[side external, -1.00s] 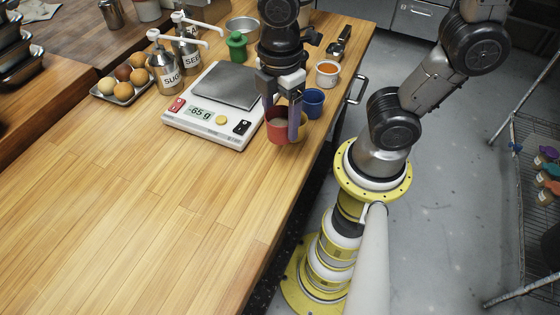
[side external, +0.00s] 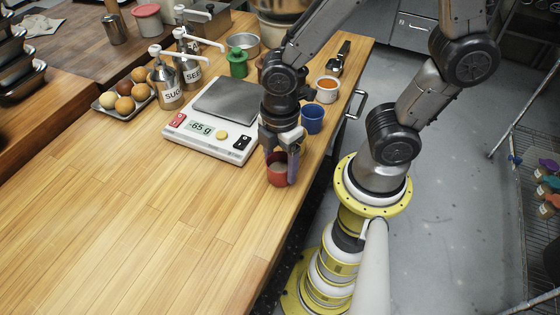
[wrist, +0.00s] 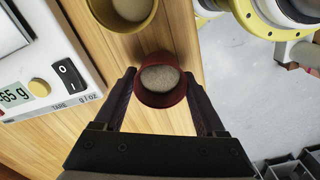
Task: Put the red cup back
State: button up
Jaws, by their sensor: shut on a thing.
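The red cup (side external: 277,174) is at the worktop's right side, off the near right corner of the scale. It is upright and holds a pale grainy filling. My gripper (side external: 283,152) points down and is shut on the red cup, one finger on either side. In the wrist view the red cup (wrist: 161,92) shows between my two fingers. I cannot tell whether its base touches the wood. A yellow cup (wrist: 122,14) with pale contents stands just beyond it in the wrist view; my gripper mostly hides it in the side view.
The white scale (side external: 212,120) reads -65 g, its pan empty. A blue cup (side external: 312,120) and a white cup of orange contents (side external: 327,91) stand behind my gripper. Pump canisters (side external: 166,82) and an egg tray (side external: 124,106) stand left. The near worktop (side external: 130,215) is clear.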

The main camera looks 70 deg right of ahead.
jog(key=shift+f, duration=0.15)
jog(key=o, duration=1.5)
notch_tip(320, 180, up, 12)
jog(key=s+d+r+m+t, duration=0.2)
jog(key=d+r+m+t, duration=0.3)
jog(key=m, duration=0.8)
jog(key=shift+s+d+t, duration=0.3)
jog(key=shift+s+d, duration=0.05)
jog(key=shift+d, duration=0.9)
jog(key=shift+r, duration=0.1)
